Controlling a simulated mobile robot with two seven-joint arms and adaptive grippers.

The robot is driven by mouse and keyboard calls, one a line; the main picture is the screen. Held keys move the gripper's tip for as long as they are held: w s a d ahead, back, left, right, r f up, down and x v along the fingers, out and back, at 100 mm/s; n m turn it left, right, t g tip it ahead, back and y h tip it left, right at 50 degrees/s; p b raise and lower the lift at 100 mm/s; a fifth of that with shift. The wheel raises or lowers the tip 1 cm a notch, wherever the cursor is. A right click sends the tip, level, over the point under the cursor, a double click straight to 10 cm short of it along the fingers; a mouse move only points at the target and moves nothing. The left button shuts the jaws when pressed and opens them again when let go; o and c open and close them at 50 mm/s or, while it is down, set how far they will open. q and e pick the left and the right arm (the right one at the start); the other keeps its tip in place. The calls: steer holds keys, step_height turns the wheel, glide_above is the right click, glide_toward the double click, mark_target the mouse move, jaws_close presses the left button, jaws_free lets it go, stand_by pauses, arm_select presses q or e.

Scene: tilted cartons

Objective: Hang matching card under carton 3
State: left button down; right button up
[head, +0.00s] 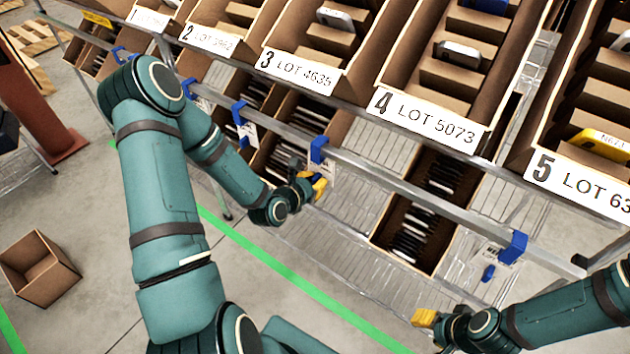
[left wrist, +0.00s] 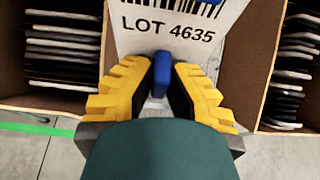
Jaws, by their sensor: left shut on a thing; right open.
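Carton 3 (head: 298,70) is tilted on the upper shelf, its front label reading LOT 4635. A white card (left wrist: 168,42) with a barcode and LOT 4635 fills the upper middle of the left wrist view. My left gripper (head: 319,187) is shut on the card's blue tab (left wrist: 161,75). In the head view the card (head: 318,168) is small, directly below a blue clip (head: 318,148) on the front rail. I cannot tell whether the clip carries it. My right gripper (head: 425,318) is open and empty at the lower right, away from the rail.
The metal rail (head: 405,190) runs in front of the cartons, with other blue clips (head: 513,247) along it. Another card (head: 247,132) hangs to the left. Lower cartons (head: 425,205) hold dark items. An empty box (head: 38,268) lies on the floor.

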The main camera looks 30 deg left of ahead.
arm_select(q)
steer(key=c, duration=1.1)
jaws_free()
steer(key=shift+o, duration=0.2)
steer(key=shift+s, duration=0.1)
steer(key=v, duration=0.7)
steer(key=shift+s+r, duration=0.1)
steer(key=shift+s, duration=0.05)
